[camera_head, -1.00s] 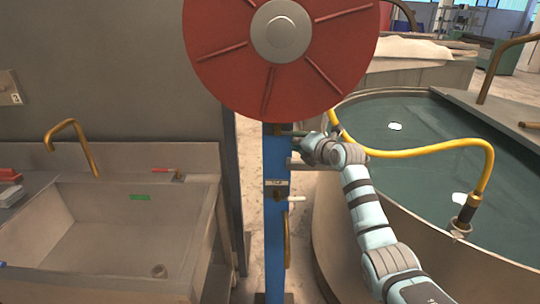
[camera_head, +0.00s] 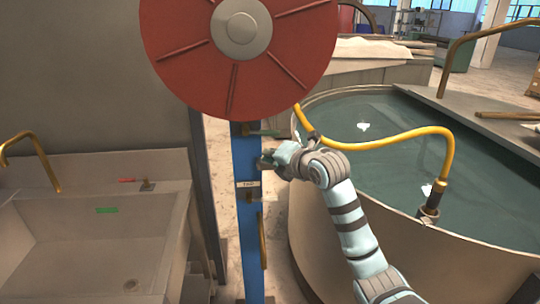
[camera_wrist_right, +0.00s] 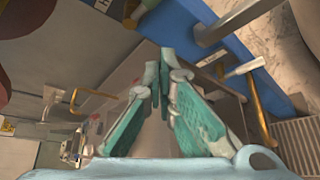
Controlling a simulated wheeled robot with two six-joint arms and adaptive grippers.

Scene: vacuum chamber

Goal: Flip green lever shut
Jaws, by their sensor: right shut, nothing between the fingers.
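The green lever (camera_head: 264,132) sticks out to the right from the blue post (camera_head: 246,225), just below the red reel (camera_head: 240,35). It lies about level in the head view. My right gripper (camera_head: 264,162) is beside the post, a little below the lever in the picture. Whether it touches the lever or post cannot be told. In the right wrist view its teal fingers (camera_wrist_right: 160,75) meet at the tips, with nothing between them. My left gripper is not in view.
A round tank (camera_head: 330,222) of dark water stands right of the post, with a yellow hose (camera_head: 400,136) over it. A sink (camera_head: 85,245) stands at the left.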

